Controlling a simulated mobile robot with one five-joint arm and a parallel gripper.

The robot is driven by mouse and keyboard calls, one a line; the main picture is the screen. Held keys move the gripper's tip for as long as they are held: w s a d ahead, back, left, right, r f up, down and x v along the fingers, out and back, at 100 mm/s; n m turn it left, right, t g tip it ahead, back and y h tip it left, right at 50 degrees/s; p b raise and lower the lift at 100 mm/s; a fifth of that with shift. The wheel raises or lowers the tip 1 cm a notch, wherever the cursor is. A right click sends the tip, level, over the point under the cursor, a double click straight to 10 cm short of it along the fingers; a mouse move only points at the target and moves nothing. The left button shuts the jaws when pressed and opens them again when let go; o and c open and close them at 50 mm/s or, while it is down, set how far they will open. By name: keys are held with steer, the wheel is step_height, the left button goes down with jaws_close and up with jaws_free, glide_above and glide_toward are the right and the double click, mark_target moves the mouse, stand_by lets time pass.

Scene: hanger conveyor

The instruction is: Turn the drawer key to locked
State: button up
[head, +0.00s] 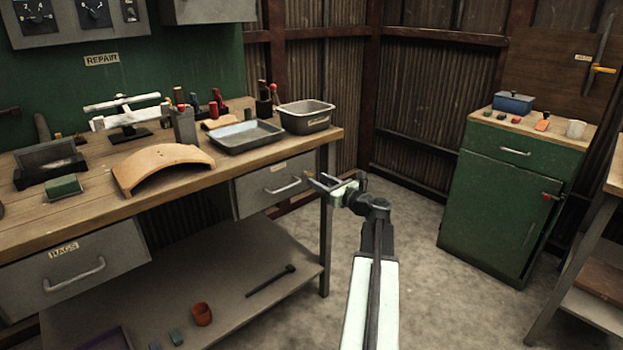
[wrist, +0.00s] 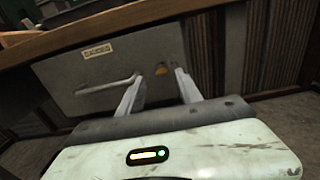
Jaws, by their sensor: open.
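The grey drawer (head: 255,192) sits under the right end of the wooden workbench, closed, with a bar handle (head: 284,188) and a small label. It fills the upper left of the wrist view (wrist: 90,72). A small brass-coloured key (wrist: 162,69) shows on the drawer front, right of the handle. It is too small to tell which way it is turned. My gripper (head: 322,182) is open in front of the drawer's right end. In the wrist view its fingers (wrist: 158,78) point at the drawer, with the key between their tips. I cannot tell whether they touch it.
The bench leg (head: 325,235) stands close beside my gripper. A second drawer (head: 75,270) labelled RAGS is at the left. A lower shelf (head: 225,285) holds an orange cup and a dark tool. A green cabinet (head: 500,195) stands at the right, with clear floor between.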

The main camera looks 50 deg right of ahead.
mark_target(308, 174)
steer(key=w, duration=0.4)
steer(key=shift+w+d, duration=0.15)
steer(key=shift+d, duration=0.15)
steer(key=shift+c, duration=0.3)
